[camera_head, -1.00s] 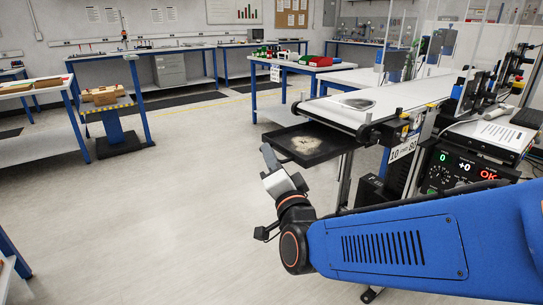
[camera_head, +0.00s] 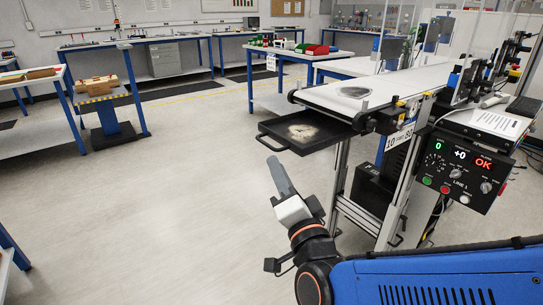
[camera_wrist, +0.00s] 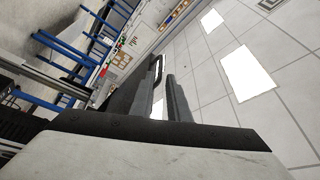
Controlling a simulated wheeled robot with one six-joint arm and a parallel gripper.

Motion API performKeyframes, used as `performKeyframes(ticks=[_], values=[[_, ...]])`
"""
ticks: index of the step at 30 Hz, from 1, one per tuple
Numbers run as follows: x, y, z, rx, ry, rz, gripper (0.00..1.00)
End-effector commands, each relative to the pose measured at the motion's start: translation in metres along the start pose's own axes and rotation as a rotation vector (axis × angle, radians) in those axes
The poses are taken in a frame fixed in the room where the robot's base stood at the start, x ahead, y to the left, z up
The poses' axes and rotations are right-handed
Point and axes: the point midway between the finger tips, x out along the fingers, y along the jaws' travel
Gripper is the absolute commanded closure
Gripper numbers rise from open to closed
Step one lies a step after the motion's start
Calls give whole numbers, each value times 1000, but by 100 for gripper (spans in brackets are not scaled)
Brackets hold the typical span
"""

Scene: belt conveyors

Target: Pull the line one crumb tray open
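The crumb tray (camera_head: 340,138) is a flat black tray with pale crumbs on it. It sticks out to the left from under the end of the white belt conveyor (camera_head: 372,88). Its dark handle (camera_head: 271,143) is on its left edge. My gripper (camera_head: 278,172) is below the handle, with its grey fingers pointing up toward it and apart from it. In the wrist view my gripper (camera_wrist: 167,88) shows two fingers with a gap between them and nothing held. Part of a dark slab, apparently the tray, shows beside the fingers there.
A control box (camera_head: 463,172) marked line 1 with lit displays hangs on the conveyor frame at right. A blue-legged bench (camera_head: 283,103) stands behind. The floor left of the tray is clear.

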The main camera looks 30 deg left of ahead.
Motion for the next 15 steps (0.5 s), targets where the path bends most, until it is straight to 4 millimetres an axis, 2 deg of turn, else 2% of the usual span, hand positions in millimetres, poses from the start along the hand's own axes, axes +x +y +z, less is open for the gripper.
performKeyframes(ticks=[3, 7, 15], values=[[-25, -1, 0, 2, -2, -1, 84], [-48, 0, 1, 1, -3, -1, 84], [-76, 0, 0, 1, -1, 0, 84]])
